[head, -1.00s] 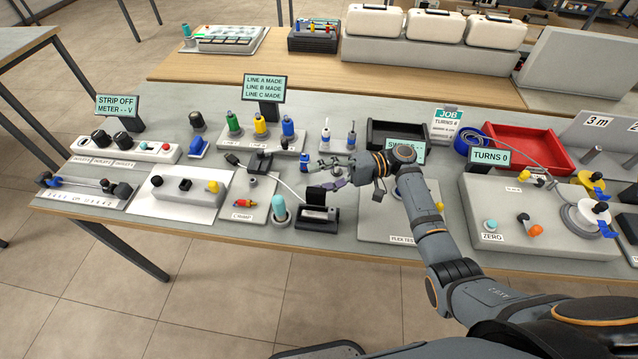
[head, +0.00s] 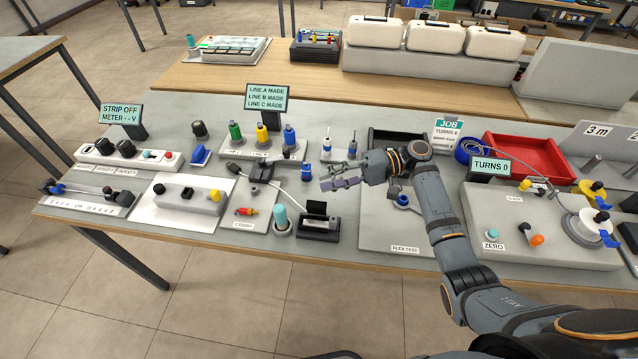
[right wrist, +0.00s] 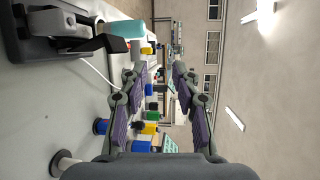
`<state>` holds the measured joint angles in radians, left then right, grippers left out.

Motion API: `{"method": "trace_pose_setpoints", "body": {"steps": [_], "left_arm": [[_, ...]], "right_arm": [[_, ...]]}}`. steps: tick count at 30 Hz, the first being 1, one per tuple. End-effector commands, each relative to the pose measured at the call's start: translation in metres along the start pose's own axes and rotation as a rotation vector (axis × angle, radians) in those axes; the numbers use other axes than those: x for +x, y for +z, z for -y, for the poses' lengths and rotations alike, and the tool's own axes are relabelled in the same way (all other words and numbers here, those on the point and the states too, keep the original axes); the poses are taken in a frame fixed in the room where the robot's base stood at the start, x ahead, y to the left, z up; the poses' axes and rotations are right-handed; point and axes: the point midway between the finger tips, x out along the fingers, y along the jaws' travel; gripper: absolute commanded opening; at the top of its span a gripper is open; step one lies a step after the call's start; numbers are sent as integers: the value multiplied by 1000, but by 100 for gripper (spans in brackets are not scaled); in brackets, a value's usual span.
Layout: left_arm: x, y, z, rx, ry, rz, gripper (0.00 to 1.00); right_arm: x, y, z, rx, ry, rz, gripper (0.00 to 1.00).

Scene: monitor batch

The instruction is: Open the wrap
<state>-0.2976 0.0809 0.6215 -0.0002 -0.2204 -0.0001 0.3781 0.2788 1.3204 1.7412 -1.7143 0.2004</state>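No label reads "wrap", so I cannot tell for certain which thing it is. A small black and grey hinged device (head: 320,229) stands near the table's front edge, with its black flap (head: 316,208) raised. In the right wrist view the device (right wrist: 62,46) is at the upper left, with the flap (right wrist: 115,43) jutting toward the middle. My right gripper (head: 330,180) is behind and slightly right of the device, apart from it. In the right wrist view its two fingers (right wrist: 156,80) are spread with nothing between them. My left gripper is out of view.
A teal-topped post (head: 280,217) stands just left of the device. A white cable (head: 262,178) curves behind it. A grey board marked FLEX TEST (head: 380,235) lies to the right. A rack with green, yellow and blue connectors (head: 258,150) stands behind.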

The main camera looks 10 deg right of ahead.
Motion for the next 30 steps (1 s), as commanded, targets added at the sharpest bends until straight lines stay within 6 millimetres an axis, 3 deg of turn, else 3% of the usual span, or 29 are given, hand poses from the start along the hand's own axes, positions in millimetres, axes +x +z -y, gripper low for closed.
{"method": "trace_pose_setpoints", "body": {"steps": [30], "left_arm": [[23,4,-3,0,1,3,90]], "right_arm": [[-82,-1,-17,12,2,2,29]]}}
